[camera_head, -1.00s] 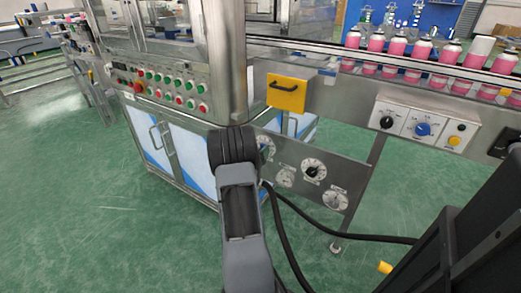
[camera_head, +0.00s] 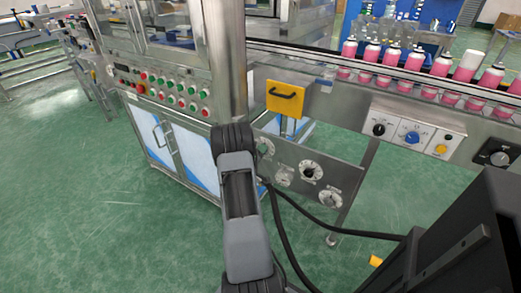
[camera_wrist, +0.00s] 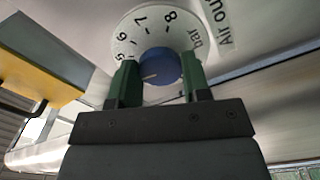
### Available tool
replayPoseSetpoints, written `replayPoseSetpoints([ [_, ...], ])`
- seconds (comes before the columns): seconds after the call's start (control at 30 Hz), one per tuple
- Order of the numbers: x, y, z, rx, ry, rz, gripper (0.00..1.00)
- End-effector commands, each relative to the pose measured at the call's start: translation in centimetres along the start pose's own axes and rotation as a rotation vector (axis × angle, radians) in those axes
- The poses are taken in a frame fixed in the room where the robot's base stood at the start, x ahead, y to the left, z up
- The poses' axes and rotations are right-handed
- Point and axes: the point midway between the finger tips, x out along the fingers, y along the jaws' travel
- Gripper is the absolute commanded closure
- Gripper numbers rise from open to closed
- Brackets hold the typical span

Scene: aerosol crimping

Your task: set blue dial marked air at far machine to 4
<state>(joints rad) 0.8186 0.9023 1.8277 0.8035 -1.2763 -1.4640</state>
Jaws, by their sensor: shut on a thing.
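In the wrist view, the blue dial (camera_wrist: 159,66) sits on a round white scale (camera_wrist: 128,42) with 5, 6, 7 and 8 showing, beside "bar" and "Air ou...". My gripper (camera_wrist: 158,84) has its green fingers on either side of the dial, shut on it. A pale pointer mark on the dial points left and slightly down, past the 5, towards the left finger. That finger hides the scale there, so the exact value cannot be read. In the head view my gripper and this dial are hidden behind my arm.
A yellow box with a black handle (camera_head: 284,97) is near my arm, and in the wrist view at left (camera_wrist: 38,75). White dials (camera_head: 311,172) are on a lower panel. Another blue knob (camera_head: 412,138) is on the conveyor panel. Pink bottles (camera_head: 415,60) line the conveyor.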

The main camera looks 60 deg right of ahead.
Motion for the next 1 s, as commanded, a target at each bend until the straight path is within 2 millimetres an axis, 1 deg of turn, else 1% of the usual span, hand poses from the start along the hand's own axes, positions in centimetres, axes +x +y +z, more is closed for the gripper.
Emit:
replayPoseSetpoints([
  [0.2,-0.02,0.09,-0.02,-0.105,0.0,-0.001,0.8],
  [0.4,-0.02,0.04,0.01,-0.157,0.0,0.0,0.8],
  [0.93,-0.02,-0.03,0.03,-0.176,0.0,0.0,0.8],
  [0.97,-0.02,-0.03,0.03,-0.176,0.0,-0.001,0.56],
  [1.0,-0.02,-0.03,0.03,-0.176,0.0,-0.001,0.52],
])
